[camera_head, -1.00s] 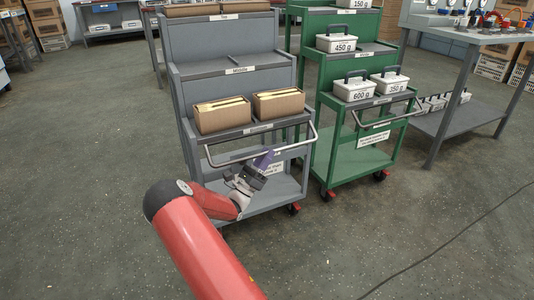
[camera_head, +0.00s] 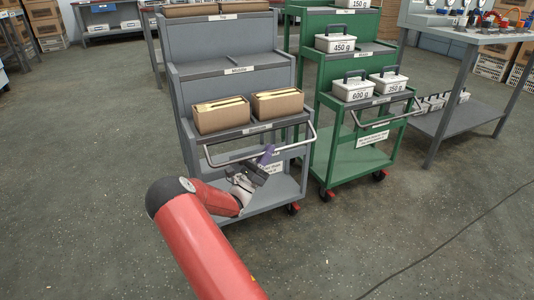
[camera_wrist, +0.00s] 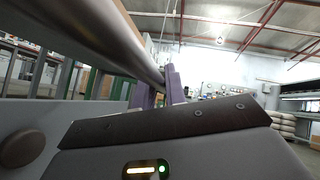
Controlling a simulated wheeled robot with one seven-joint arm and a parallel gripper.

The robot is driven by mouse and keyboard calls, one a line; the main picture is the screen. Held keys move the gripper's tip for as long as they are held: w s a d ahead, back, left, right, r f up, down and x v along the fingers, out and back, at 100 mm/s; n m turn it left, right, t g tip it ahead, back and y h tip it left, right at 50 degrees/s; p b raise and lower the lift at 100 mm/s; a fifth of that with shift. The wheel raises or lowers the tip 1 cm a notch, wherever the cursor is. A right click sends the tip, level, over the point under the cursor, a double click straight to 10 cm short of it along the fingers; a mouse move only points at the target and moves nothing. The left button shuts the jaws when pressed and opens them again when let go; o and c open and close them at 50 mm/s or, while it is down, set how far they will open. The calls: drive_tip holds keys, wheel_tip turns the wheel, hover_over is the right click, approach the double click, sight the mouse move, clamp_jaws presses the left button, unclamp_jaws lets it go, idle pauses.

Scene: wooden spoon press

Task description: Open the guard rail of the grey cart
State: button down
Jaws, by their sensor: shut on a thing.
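The grey cart (camera_head: 222,72) stands in front of me with boxes on its shelves. Its guard rail (camera_head: 235,160) is a silver bar across the front of the lower shelf, below two cardboard boxes. My gripper (camera_head: 267,153), with purple fingers, is at the middle of this rail and shut on it. In the wrist view the rail (camera_wrist: 110,35) runs large from the upper left to the purple fingers of my gripper (camera_wrist: 171,84). The exact contact between fingers and bar is partly hidden.
The two open cardboard boxes (camera_head: 222,114) sit just behind the rail. A green cart (camera_head: 348,165) with labelled weights and its own rail stands close on the right. A grey workbench (camera_head: 470,38) is farther right. The floor in front is clear apart from a thin cable (camera_head: 440,255).

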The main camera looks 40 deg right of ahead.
drive_tip(key=n+t+p, duration=0.1)
drive_tip(key=p, duration=0.1)
drive_tip(key=r+n+t+p, duration=0.1)
drive_tip(key=p, duration=0.1)
drive_tip(key=shift+s+a+r+n+y, duration=0.1)
drive_tip(key=shift+s+r+n+y, duration=0.1)
drive_tip(key=shift+r+n+y, duration=0.15)
drive_tip(key=n+t+y+p, duration=0.1)
drive_tip(key=n+p, duration=0.1)
drive_tip(key=r+n+t+y+p, duration=0.1)
drive_tip(key=p, duration=0.2)
drive_tip(key=n+t+y+p, duration=0.1)
drive_tip(key=n+p, duration=0.1)
drive_tip(key=p, duration=0.1)
drive_tip(key=shift+s+r+n+t, duration=0.2)
drive_tip(key=shift+s+n+t, duration=0.15)
drive_tip(key=shift+t, duration=0.05)
